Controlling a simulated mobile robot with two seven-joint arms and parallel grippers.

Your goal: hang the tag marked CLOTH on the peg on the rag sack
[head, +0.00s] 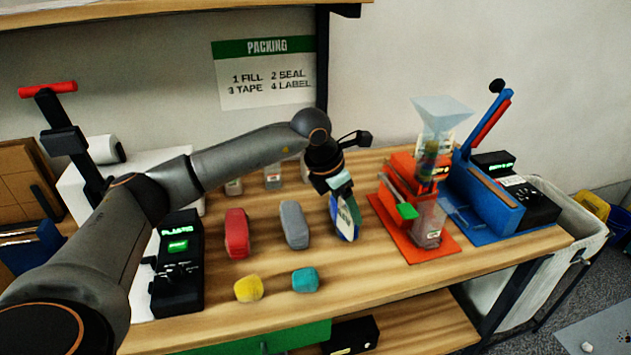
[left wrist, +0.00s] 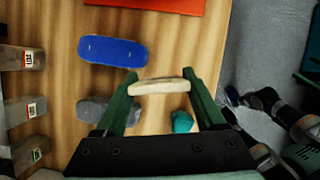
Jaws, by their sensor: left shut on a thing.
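My left gripper (head: 342,187) is above the middle of the bench. In the left wrist view, its green fingers (left wrist: 160,80) are shut on a thin beige tag (left wrist: 160,86), seen almost edge-on. In the head view, the pale piece below the fingers (head: 346,212) overlaps a blue block-like object behind it. No writing can be read, so I cannot tell if it says CLOTH. A white sack-like bin (head: 567,215) stands off the bench's right end; I cannot tell if it is the rag sack. No peg is clear.
A blue block (left wrist: 112,50), a grey one (head: 294,225), a red one (head: 236,232) and small yellow (head: 248,288) and teal (head: 305,279) ones lie on the bench. An orange filling machine (head: 408,190) and a blue lever press (head: 490,200) stand to the right.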

